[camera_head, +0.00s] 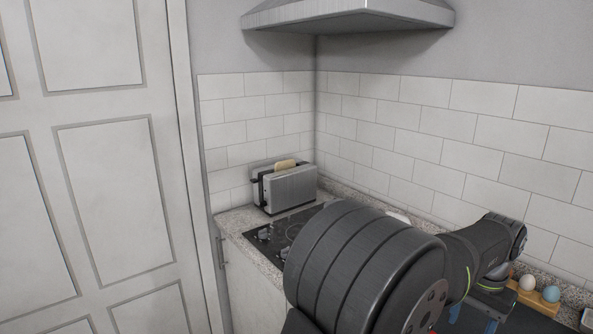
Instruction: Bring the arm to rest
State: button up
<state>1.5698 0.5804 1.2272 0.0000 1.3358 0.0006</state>
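My arm (365,265) fills the lower middle and right of the head view, its large dark rounded link nearest the camera. A thinner link with green rings (485,250) extends right and bends downward over the counter. My gripper (488,308) seems to be the dark part below that bend, near the bottom edge.
A metal toaster (290,188) with a bread slice (285,165) stands in the corner behind a black cooktop (275,238). A white egg (527,282) and a blue egg (551,294) sit in a wooden holder (535,302) close right of the arm. A range hood (350,16) hangs above.

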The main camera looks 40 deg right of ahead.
jog(key=w+d+f, duration=0.1)
jog(key=w+d, duration=0.2)
jog(key=w, duration=0.3)
jog(key=w+d+f, duration=0.2)
jog(key=w+d, duration=0.1)
jog(key=w, duration=0.4)
jog(key=w+d+f, duration=0.2)
jog(key=w+d, duration=0.2)
jog(key=w, duration=0.2)
jog(key=shift+w+d, duration=0.1)
jog(key=shift+w, duration=0.3)
jog(key=shift+w+f, duration=0.1)
jog(key=shift+f, duration=0.75)
jog(key=o, duration=1)
jog(key=a+r+n, duration=1.4)
jog(key=a+n, duration=0.2)
jog(key=n, duration=0.2)
jog(key=f, duration=0.9)
jog(key=shift+w+a+f, duration=0.1)
jog(key=shift+a+f, duration=0.15)
jog(key=shift+f, duration=0.05)
